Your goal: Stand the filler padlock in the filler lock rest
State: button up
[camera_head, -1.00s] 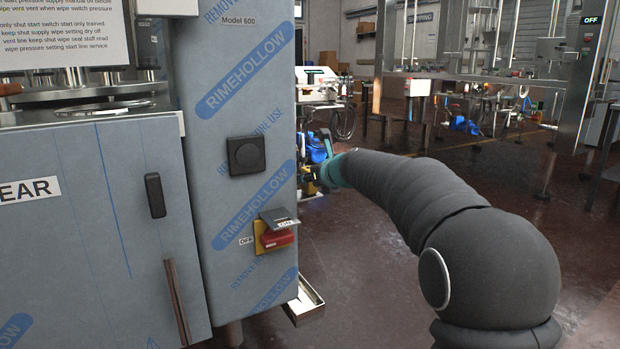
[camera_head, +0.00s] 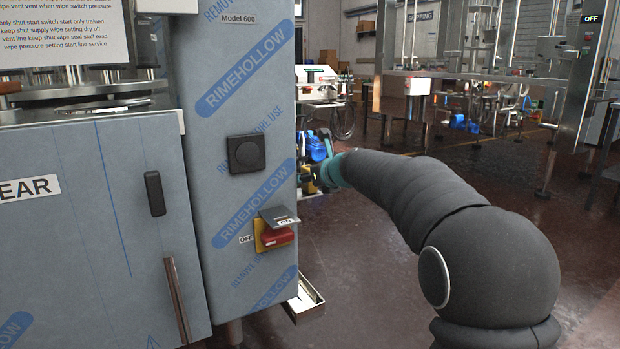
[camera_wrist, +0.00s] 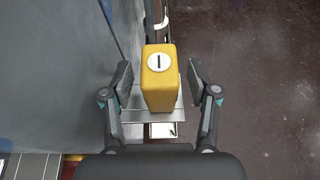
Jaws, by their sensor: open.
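The yellow padlock (camera_wrist: 158,92) shows in the wrist view as a block with a white disc and a dark keyhole slot facing the camera. My gripper (camera_wrist: 160,78) is open, with one finger on each side of the padlock and a visible gap on both sides. In the head view my gripper is mostly hidden at the far end of my arm, near the machine's corner.
The film-wrapped machine (camera_head: 100,200) fills the left, carrying a red and yellow switch (camera_head: 275,234) and a black knob (camera_head: 245,154). A small metal tray (camera_head: 305,300) juts out low at its side. Open floor (camera_head: 360,290) lies to the right.

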jog(key=v, duration=1.2)
jog(key=s+d+f+n+g+h, duration=0.25)
jog(key=s+f+n+g, duration=0.25)
jog(key=s+f+n, duration=0.95)
jog(key=s+d+n+h+p, duration=0.1)
jog(key=s+d+n, duration=0.3)
jog(key=s, duration=0.4)
jog(key=s+d+r+n+h+p, duration=0.1)
jog(key=s+d+n+h+p, duration=0.1)
jog(key=s+d+n, duration=0.3)
jog(key=s+d+r+n+h+p, duration=0.1)
jog(key=s+d+n+p, duration=0.3)
jog(key=s, duration=0.8)
jog(key=shift+s+d+r+n+g+h, duration=0.15)
jog(key=shift+s+d+n+g+h, duration=0.2)
jog(key=shift+d+n, duration=0.4)
jog(key=shift+a, duration=0.15)
